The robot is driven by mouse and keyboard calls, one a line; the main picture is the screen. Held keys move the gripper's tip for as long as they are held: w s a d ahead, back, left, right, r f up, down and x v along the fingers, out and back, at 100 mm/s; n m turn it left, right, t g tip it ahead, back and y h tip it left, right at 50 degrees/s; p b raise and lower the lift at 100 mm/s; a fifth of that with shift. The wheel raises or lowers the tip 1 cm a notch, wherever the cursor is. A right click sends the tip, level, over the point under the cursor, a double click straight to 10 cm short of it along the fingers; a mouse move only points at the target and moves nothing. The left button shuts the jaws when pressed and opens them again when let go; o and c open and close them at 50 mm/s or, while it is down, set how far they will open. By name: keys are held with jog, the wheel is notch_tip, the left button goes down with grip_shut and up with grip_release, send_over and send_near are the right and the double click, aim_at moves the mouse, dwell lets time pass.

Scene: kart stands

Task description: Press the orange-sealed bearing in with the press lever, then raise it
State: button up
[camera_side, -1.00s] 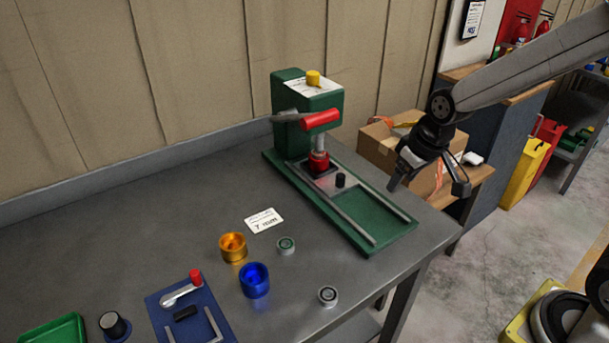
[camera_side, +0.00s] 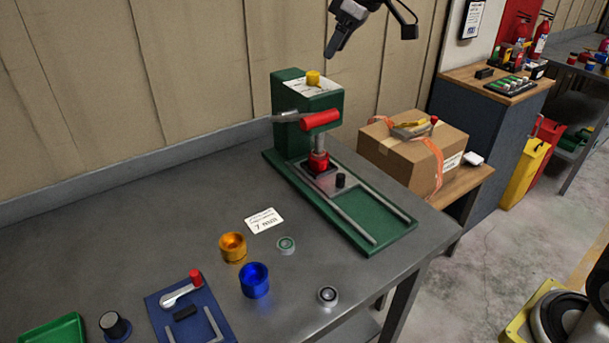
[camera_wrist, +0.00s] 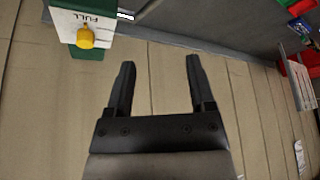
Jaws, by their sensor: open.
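The green press (camera_side: 291,137) stands at the back of the bench. Its lever has a red grip (camera_side: 320,121) near the top front. Below the ram a red round part (camera_side: 318,161) sits on the sliding plate. I see no orange-sealed bearing; anything inside that part is hidden. My gripper (camera_side: 370,42) is open and empty, raised above and to the right of the press. In the wrist view its two fingers (camera_wrist: 160,63) are spread with nothing between them, and the yellow knob (camera_wrist: 85,38) of the press shows at upper left.
An orange cup (camera_side: 233,248), a blue cup (camera_side: 255,281), a green-sealed bearing (camera_side: 286,245) and a dark-sealed bearing (camera_side: 328,296) stand on the bench. A "7 mm" card (camera_side: 263,220) lies near them. A cardboard box (camera_side: 412,155) stands right of the press.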

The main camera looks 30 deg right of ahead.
jog(key=s+a+f+n+g+h, duration=0.1)
jog(key=a+f+n+g+h, duration=0.1)
jog(key=a+n+g, duration=0.4)
jog(key=n+h, duration=0.1)
jog(key=n, duration=0.4)
jog(key=shift+s+a+f, duration=0.2)
jog(key=shift+s+f, duration=0.1)
jog(key=shift+f, duration=0.05)
jog(key=shift+f, duration=0.25)
jog(key=shift+s+f, duration=0.25)
jog(key=shift+f, duration=0.95)
jog(key=shift+s+f, duration=0.25)
jog(key=shift+f, duration=0.95)
jog(key=shift+s+f, duration=0.25)
jog(key=shift+f, duration=0.95)
grip_shut()
